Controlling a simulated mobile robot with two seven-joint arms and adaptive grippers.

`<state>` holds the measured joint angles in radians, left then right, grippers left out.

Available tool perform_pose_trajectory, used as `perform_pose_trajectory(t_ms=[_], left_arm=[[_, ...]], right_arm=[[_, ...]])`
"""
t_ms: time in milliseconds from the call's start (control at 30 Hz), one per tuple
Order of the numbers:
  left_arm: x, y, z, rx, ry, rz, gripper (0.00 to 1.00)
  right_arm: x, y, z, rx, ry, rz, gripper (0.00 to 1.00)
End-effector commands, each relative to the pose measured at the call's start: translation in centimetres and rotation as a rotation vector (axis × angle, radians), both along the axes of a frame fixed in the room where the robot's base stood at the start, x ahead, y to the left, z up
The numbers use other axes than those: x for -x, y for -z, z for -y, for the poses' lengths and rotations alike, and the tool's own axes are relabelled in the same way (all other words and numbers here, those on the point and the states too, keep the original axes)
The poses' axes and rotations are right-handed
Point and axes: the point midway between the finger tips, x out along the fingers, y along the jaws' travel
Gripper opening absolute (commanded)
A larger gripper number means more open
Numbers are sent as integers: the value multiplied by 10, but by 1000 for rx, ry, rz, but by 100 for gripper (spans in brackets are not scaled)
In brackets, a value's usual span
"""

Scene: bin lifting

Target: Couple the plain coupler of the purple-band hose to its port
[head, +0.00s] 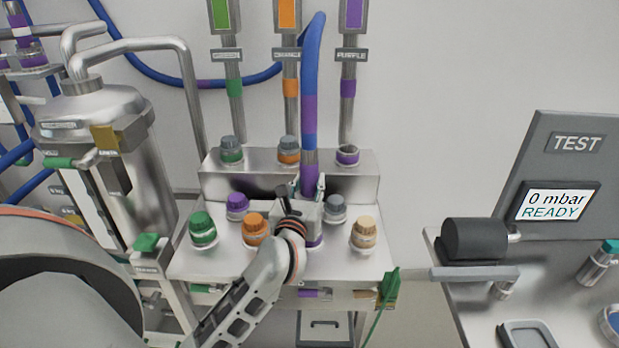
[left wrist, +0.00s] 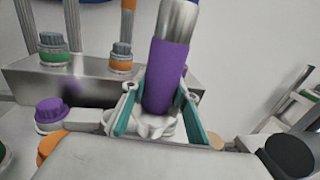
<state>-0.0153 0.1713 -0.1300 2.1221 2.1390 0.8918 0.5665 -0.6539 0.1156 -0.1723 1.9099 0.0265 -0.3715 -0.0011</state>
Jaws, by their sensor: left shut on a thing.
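The purple-band hose (head: 312,60) is blue with purple bands and hangs down to the worktop. My left gripper (head: 309,192) is shut on its purple sleeve. In the left wrist view the teal-lined fingers (left wrist: 158,118) close around the lower part of the purple sleeve (left wrist: 166,75). The coupler's end is mostly hidden by the gripper; a bit of purple shows below it. The purple port (head: 347,155), with a purple ring and open-looking top, is on the raised back step, right of and behind the gripper. My right gripper is not in view.
Grey-topped green (head: 231,151) and orange (head: 289,151) ports share the step (head: 365,185). Green (head: 203,230), purple (head: 237,206), orange (head: 256,229), grey (head: 336,208) and beige (head: 364,233) capped pieces stand around the gripper. A test panel (head: 563,160) stands right.

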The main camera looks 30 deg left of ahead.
Motion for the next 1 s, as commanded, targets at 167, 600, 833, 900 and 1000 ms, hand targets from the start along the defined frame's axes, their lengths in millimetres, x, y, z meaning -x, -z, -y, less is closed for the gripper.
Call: perform_pose_trajectory(t_ms=[167,600,833,900,1000], left_arm=[[0,16,0,0,0,0,0],[0,30,1,-2,3,3,0],[0,29,1,-1,3,3,0],[0,30,1,-1,3,3,0],[0,31,1,-1,3,3,0]], right_arm=[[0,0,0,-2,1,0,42],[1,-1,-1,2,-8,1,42],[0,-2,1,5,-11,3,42],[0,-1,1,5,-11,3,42],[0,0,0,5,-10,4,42]])
